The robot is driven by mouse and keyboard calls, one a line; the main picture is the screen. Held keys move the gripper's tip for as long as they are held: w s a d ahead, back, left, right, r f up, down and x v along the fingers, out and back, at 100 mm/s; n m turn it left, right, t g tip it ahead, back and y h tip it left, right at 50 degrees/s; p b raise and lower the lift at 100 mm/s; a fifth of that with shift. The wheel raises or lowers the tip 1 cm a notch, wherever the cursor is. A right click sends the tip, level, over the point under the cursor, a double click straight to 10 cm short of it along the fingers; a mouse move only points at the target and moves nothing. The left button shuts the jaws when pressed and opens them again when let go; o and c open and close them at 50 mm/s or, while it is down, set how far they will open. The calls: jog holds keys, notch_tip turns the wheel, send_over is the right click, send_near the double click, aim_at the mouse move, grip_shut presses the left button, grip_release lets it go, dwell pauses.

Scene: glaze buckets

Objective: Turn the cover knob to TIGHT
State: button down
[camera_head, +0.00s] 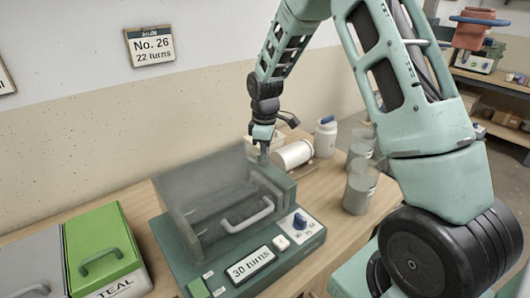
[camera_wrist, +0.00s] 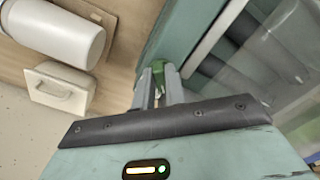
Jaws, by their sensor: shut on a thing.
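The teal machine (camera_head: 228,264) stands on the wooden bench with a clear smoky cover (camera_head: 205,185) over it. My gripper (camera_head: 264,154) points down at the machine's far right corner, beside the cover. In the wrist view my gripper (camera_wrist: 160,76) is shut on a small green knob (camera_wrist: 161,72), seemingly the cover knob, on the machine's teal edge. The fingers hide part of it, and no TIGHT mark or knob setting can be read. A blue knob (camera_head: 299,221) sits on the front panel, apart from my gripper. The display (camera_head: 249,266) reads "30 turns".
Clear containers of grey stuff (camera_head: 360,188) stand to the right. A green-lidded TEAL box (camera_head: 102,250) stands left. A wall sign (camera_head: 151,46) reads "No. 26, 22 turns".

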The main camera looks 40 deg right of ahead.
jog(key=m, duration=0.3)
jog(key=shift+a+r+m+p, duration=0.1)
jog(key=shift+m+p, duration=0.25)
jog(key=shift+m, duration=0.05)
jog(key=m, duration=0.4)
jog(key=shift+a+p, duration=0.1)
jog(key=shift+p, duration=0.25)
jog(key=shift+m, duration=0.3)
jog(key=c, duration=1.7)
grip_release()
